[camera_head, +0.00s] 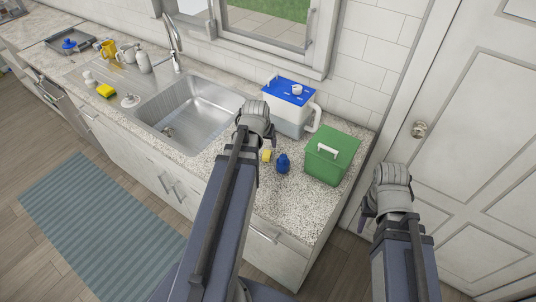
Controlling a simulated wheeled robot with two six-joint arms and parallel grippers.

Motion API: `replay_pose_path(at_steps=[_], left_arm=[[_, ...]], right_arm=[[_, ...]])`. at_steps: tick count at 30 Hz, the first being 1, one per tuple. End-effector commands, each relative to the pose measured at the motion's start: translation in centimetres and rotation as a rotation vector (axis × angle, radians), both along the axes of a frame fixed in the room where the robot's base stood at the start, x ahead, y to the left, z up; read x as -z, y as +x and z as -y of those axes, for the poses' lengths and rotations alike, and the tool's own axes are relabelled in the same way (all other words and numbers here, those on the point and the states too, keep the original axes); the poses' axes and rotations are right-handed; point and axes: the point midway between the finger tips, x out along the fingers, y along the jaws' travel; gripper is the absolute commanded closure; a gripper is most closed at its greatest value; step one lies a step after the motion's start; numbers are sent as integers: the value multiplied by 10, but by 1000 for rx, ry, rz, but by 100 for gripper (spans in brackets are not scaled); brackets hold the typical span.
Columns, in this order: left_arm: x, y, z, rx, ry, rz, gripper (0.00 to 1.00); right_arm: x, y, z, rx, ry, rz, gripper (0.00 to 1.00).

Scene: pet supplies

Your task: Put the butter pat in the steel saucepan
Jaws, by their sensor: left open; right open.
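A small yellow block (266,155) lies on the speckled counter just right of my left arm; it may be the butter pat, but it is too small to be sure. I cannot make out a steel saucepan in this view. My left gripper (256,118) is above the counter, between the sink and the blue-lidded container, and is open; its fingertips are mostly hidden by its wrist. My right gripper (390,180) is off the counter's right end, in front of the door, and is open; its fingers are hard to see.
A blue bottle-like item (283,163), a green box (331,157) with a white handle and a white container with a blue lid (288,92) stand close together on the right counter. The sink (192,108) is left. A yellow sponge (106,91) and mugs lie further left.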

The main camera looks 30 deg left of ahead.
Motion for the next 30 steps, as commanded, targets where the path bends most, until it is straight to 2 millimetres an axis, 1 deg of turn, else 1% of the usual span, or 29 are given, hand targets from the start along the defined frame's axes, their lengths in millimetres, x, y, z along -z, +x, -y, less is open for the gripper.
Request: replay_pose_path(at_steps=[5, 12, 15, 23, 26, 30], left_arm=[[14, 5, -1, 2, 1, 0, 25], [46, 17, -5, 2, 2, -1, 25], [55, 21, -7, 2, 2, -1, 25], [56, 22, -7, 2, 2, -1, 25], [61, 24, -8, 2, 2, -1, 25], [76, 29, -9, 2, 2, -1, 25]], right_arm=[[14, 0, 0, 0, 0, 0, 50], [46, 0, 0, 2, 0, 0, 50], [55, 0, 0, 2, 0, 0, 50], [56, 0, 0, 2, 0, 0, 50], [61, 0, 0, 2, 0, 0, 50], [76, 0, 0, 2, 0, 0, 50]])
